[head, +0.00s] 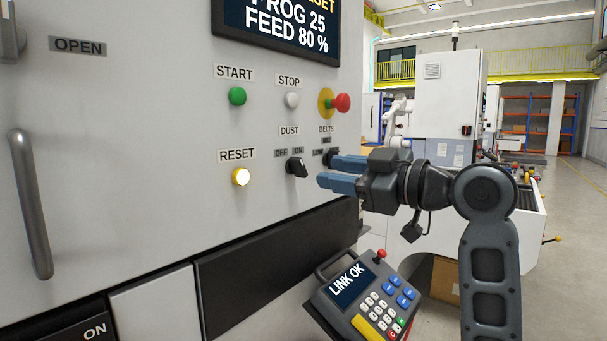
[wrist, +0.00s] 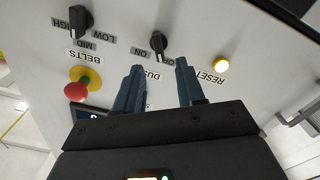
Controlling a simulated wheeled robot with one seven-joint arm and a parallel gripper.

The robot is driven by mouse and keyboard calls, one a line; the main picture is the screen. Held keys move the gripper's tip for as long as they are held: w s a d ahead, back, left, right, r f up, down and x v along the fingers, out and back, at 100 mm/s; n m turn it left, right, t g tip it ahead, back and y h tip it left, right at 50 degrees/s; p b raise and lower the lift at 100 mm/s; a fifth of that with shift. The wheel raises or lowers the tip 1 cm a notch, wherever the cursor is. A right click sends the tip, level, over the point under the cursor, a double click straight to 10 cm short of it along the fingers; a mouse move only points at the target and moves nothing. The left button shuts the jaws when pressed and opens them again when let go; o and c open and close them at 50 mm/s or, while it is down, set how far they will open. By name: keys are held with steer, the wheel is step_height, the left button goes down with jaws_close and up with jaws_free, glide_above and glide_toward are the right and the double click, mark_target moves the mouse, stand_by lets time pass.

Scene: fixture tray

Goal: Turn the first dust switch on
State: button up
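The dust switch (head: 296,167) is a black rotary knob on the light machine panel, under the DUST label with OFF at upper left and ON at upper right. Its handle looks slanted toward the OFF side. It also shows upside down in the wrist view (wrist: 158,44), beyond my fingertips and between their lines. My gripper (head: 327,171) is open and empty, just right of the knob in the head view and apart from it. Its two blue fingers also show in the wrist view (wrist: 157,68), with a clear gap between them.
The belts knob (wrist: 80,20) is beside the dust switch, partly hidden behind my fingers in the head view. A red emergency button (head: 342,103), a lit yellow RESET button (head: 240,177) and START and STOP buttons are near. A pendant (head: 362,298) hangs below.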

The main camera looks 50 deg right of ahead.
mark_target(303, 167)
steer(key=w+p, duration=0.1)
steer(key=w, duration=0.6)
steer(key=shift+w+a+r, duration=0.1)
steer(key=shift+w, duration=0.3)
jaws_close()
